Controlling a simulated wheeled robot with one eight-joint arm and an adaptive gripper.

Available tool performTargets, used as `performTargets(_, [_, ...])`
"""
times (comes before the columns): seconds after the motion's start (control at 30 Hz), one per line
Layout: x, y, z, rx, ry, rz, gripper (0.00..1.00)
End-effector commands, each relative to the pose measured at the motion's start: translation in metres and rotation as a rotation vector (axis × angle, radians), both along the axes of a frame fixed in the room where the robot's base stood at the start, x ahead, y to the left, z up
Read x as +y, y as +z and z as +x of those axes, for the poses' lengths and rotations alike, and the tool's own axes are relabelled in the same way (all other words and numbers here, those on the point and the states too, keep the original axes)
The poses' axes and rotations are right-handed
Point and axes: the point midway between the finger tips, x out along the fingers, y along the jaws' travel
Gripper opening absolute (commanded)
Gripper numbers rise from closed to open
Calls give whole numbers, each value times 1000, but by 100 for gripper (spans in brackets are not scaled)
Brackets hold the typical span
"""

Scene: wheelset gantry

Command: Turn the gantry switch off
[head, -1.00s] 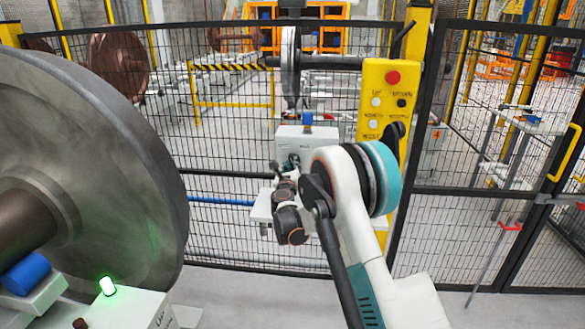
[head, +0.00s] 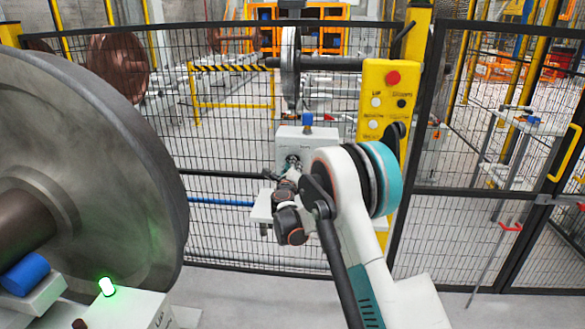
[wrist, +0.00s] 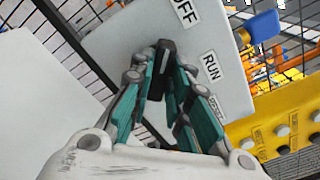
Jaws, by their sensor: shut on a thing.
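The gantry switch is a black handle (wrist: 164,48) on the face of a light grey box (wrist: 120,45). In the wrist view, OFF and RUN labels and a third, partly hidden label stand to the right of the handle. My gripper (wrist: 165,82) has its teal-lined fingers shut on the handle. The fingers hide part of the handle, and I cannot tell which label it points to. In the head view, the box (head: 310,145) stands in front of the mesh fence, with my gripper (head: 291,164) at its face.
A blue piece (head: 308,119) tops the box. A yellow button panel (head: 386,85) stands just right of it. A large wheel (head: 130,160) fills the left, above a box with a lit green lamp (head: 107,286). Black mesh fence (head: 235,225) runs behind.

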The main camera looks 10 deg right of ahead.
Motion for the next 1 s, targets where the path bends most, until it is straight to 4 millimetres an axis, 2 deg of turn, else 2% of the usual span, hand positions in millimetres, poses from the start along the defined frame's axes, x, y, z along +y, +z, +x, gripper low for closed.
performTargets(0.27, [0, -1, 0, 0, 0, -1, 0])
performTargets(0.3, [0, -1, 0, 0, 0, -1, 26])
performTargets(0.37, [0, -1, 0, 0, 0, -1, 37])
performTargets(0.77, [2, 0, -4, -1, 1, 0, 37])
performTargets(0.87, [6, 0, -15, 0, 1, 0, 37])
performTargets(1.0, [14, 0, -40, 0, 1, 0, 37])
